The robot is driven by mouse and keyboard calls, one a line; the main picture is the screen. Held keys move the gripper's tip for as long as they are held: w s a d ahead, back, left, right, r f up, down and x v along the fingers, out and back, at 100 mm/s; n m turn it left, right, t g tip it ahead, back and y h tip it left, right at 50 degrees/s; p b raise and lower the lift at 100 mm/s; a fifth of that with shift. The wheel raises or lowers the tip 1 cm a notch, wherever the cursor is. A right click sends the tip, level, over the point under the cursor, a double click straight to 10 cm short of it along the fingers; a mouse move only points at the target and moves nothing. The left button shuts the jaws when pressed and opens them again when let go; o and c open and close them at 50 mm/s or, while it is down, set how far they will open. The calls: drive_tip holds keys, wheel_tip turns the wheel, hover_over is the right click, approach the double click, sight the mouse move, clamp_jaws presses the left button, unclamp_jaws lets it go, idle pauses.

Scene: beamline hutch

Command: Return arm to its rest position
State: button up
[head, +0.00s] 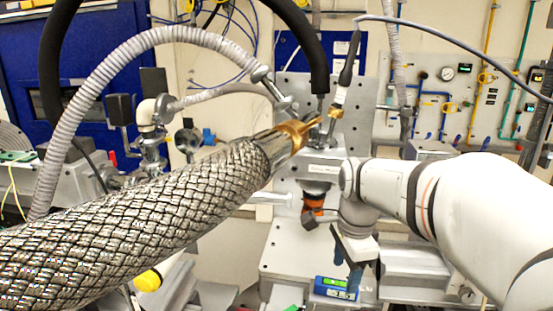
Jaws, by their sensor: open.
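My white arm (465,205) reaches in from the right edge, with its wrist in front of the grey metal stand. My gripper (347,266) hangs below the wrist and points down, with its dark fingers apart and nothing seen between them. It is above or just behind a small blue and green box (336,289); I cannot tell the exact gap.
A thick braided metal hose (150,220) crosses the left and middle foreground, close to my wrist. Grey corrugated hose (130,50) and black hoses arch above. The metal stand (350,120) rises behind my gripper. A panel with gauges and pipes (465,95) is at the back right.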

drive_tip(key=s+f+n+t, duration=0.2)
drive_tip(key=s+f+n, duration=0.1)
drive_tip(key=s+n, duration=0.9)
drive_tip(key=shift+f+n, duration=0.2)
drive_tip(key=shift+n, duration=1.9)
drive_tip(key=shift+c, duration=0.5)
